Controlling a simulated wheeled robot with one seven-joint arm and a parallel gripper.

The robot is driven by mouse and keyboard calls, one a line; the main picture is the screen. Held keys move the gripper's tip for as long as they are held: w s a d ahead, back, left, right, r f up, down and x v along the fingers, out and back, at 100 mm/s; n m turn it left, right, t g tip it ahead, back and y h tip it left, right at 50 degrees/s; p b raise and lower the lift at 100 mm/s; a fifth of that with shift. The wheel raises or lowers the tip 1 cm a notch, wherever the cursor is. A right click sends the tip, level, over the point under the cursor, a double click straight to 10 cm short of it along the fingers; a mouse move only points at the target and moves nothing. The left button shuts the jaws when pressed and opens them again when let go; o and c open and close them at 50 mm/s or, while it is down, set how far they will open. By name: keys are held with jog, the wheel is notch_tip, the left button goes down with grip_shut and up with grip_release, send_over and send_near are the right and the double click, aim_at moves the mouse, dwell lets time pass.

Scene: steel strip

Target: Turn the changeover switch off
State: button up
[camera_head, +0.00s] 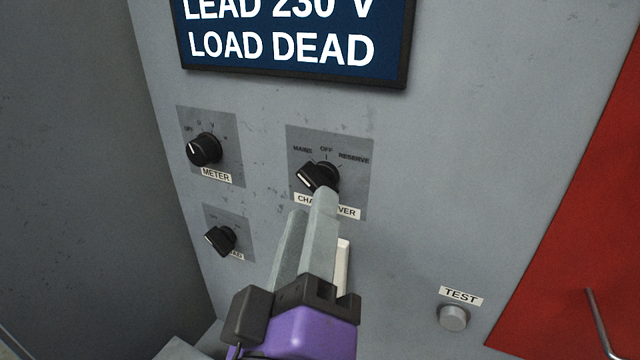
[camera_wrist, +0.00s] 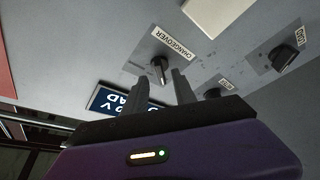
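The changeover switch (camera_head: 318,178) is a black knob on a grey plate marked MAINS, OFF and RESERVE. Its white mark faces left, on the MAINS side, away from OFF at the top. My gripper (camera_head: 312,203) has its two grey fingers raised toward the knob from below and covers part of the CHANGEOVER label. In the wrist view the knob (camera_wrist: 160,69) shows between the two fingers, with a gap on both sides. The fingers are apart and hold nothing. Whether a fingertip touches the knob cannot be told.
The METER knob (camera_head: 204,149) and a smaller knob (camera_head: 221,240) sit to the left. A TEST button (camera_head: 453,317) is at lower right, near a red panel (camera_head: 580,210) with a metal handle. A blue sign (camera_head: 295,45) is above. A white piece (camera_head: 343,262) shows behind my gripper.

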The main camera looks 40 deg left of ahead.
aim_at(319, 181)
jog(key=shift+p+x, duration=0.45)
jog(key=shift+x, duration=1.45)
grip_shut()
